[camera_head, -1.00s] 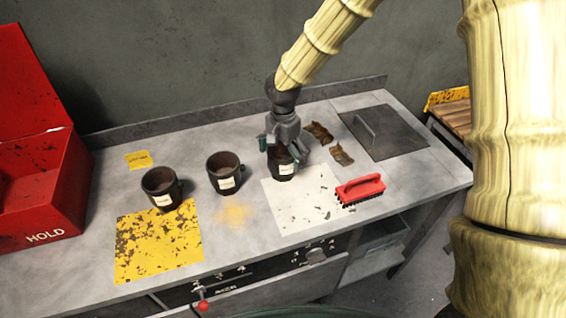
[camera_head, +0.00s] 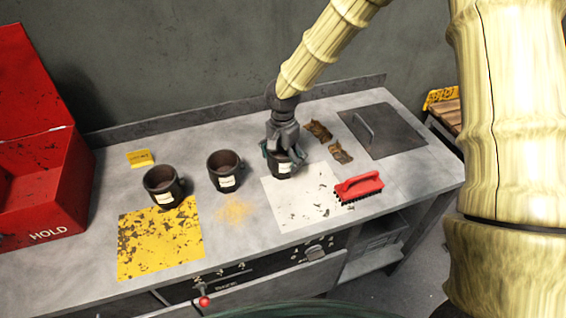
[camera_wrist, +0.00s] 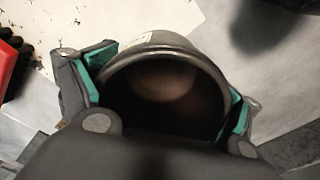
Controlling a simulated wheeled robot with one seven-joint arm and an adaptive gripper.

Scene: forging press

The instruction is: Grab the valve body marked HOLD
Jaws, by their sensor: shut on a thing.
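Three dark, cup-shaped valve bodies with white labels stand upright on the bench. The left one (camera_head: 158,186) is at the yellow mat's top edge, the middle one (camera_head: 226,180) is on bare metal, and the right one (camera_head: 281,171) is on the white mat's upper part. The label print is too small to read. My gripper (camera_head: 283,155) points down and is shut on the right valve body. In the wrist view the green finger pads press both sides of its round rim (camera_wrist: 165,52). Its lower part is hidden there.
A red open box (camera_head: 50,205) lettered HOLD stands at the left. A yellow mat (camera_head: 150,250), white mat (camera_head: 300,210), red brush (camera_head: 358,186), brown scraps (camera_head: 318,131) and a yellow tag (camera_head: 140,158) lie on the bench. A dark handled plate (camera_head: 385,130) is at the right.

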